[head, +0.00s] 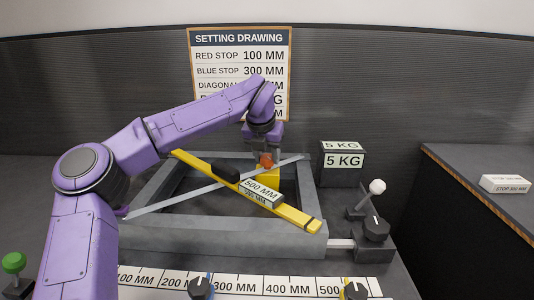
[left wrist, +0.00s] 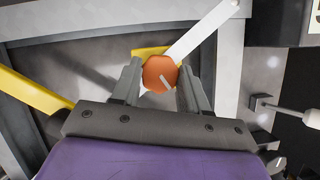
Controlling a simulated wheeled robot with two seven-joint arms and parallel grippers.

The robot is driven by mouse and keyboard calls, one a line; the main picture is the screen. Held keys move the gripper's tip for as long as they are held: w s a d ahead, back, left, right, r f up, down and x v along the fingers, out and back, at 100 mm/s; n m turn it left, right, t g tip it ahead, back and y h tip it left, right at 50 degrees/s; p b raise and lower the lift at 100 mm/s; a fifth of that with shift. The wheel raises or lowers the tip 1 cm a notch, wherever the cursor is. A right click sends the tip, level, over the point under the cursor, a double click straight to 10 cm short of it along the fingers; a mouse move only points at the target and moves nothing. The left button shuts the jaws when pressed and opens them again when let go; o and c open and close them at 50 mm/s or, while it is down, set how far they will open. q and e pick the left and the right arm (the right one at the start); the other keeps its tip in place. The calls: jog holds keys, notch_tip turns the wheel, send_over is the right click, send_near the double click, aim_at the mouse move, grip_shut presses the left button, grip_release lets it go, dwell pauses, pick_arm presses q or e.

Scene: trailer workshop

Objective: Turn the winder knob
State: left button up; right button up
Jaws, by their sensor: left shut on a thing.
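The winder knob, an orange-red faceted knob (head: 266,161) with a pale line on its face, sits on a yellow block (head: 268,175) inside the grey frame. My left gripper (head: 264,152) comes down on it from above. In the left wrist view the knob (left wrist: 160,74) is between the two grey fingers, and the left gripper (left wrist: 161,86) is shut on it. A pale metal strip (left wrist: 205,32) runs past the knob to the upper right. The fingers hide part of the knob in the head view. My right gripper is not in view.
A yellow bar (head: 300,217) with a 500 MM label lies diagonally across the grey frame (head: 220,237). A dark 5 KG block (head: 342,163) stands behind right, near a white ball-topped lever (head: 377,187). A scale strip (head: 240,287) with dark knobs runs along the front. A side bench is right.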

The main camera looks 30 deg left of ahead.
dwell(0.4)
pick_arm(q)
jog(key=o, duration=1.1)
jog(key=shift+c, duration=0.2)
jog(key=v, duration=1)
jog(key=shift+s+r, duration=0.15)
jog(key=shift+r, duration=0.1)
